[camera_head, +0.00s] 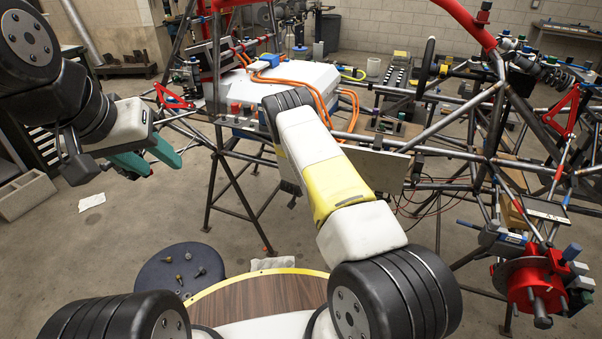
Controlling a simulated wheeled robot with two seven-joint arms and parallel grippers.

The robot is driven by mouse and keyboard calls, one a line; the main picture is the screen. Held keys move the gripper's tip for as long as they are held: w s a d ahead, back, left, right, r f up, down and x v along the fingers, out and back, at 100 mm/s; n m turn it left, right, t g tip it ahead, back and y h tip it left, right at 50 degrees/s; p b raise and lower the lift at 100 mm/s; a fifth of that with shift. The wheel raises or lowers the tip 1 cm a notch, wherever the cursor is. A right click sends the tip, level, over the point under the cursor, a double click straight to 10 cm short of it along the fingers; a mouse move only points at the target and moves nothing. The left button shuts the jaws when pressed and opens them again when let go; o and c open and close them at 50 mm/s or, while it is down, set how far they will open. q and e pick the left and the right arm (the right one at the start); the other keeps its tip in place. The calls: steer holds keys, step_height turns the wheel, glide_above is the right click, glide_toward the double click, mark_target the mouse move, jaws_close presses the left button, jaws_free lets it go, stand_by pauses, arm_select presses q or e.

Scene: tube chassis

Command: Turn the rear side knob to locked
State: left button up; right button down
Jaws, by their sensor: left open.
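A steel-tube chassis (216,180) on stands carries a white battery-like box (302,76) with orange cables. Small red knob-like parts (236,107) show on the near left edge of this box, left of my right arm. I cannot tell which part is the rear side knob, or how it is turned. My left gripper (161,164), with teal fingers, is open and empty at the left, apart from and in front of the chassis. My right arm reaches over the middle and covers part of the box's near side. Its gripper is hidden.
A red hub assembly (536,284) juts out at the right. A dark round stool (180,271) with several small parts stands at the front. Bare floor lies between my left gripper and the stool.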

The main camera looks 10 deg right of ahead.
stand_by(0.5)
steer(key=c, duration=1.1)
jaws_free()
steer(key=v, duration=0.7)
steer(key=shift+s+a+r, duration=0.2)
steer(key=shift+a+r, duration=0.05)
